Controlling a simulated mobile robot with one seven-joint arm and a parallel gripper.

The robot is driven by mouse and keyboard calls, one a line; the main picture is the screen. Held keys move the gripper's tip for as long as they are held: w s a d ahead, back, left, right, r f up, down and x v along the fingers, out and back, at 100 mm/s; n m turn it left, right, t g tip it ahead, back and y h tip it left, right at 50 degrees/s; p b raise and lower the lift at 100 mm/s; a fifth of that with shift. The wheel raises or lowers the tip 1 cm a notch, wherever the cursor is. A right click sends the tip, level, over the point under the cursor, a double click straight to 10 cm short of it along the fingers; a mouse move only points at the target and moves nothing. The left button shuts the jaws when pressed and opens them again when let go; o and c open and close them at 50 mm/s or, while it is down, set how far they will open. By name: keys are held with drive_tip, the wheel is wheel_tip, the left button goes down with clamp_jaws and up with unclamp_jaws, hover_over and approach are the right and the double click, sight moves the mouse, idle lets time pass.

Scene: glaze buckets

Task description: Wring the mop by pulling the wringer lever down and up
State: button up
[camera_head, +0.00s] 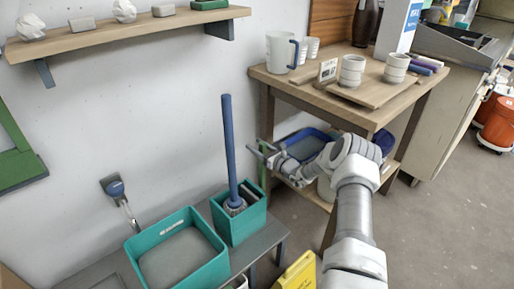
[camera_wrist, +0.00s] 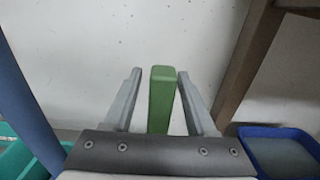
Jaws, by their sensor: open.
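A mop with a blue handle (camera_head: 229,150) stands upright in the small teal box (camera_head: 240,218); the handle also crosses the left of the wrist view (camera_wrist: 28,105). A green upright bar (camera_head: 263,178), which looks like the wringer lever, rises just right of the mop. My gripper (camera_head: 262,152) is open at the bar's upper part, right of the mop handle. In the wrist view the green bar (camera_wrist: 161,98) stands between the two open fingers, with a gap visible on each side. The bar's lower end is hidden by my gripper there.
A yellow object (camera_head: 297,273) is at the bottom.

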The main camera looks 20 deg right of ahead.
clamp_jaws()
idle(1.4)
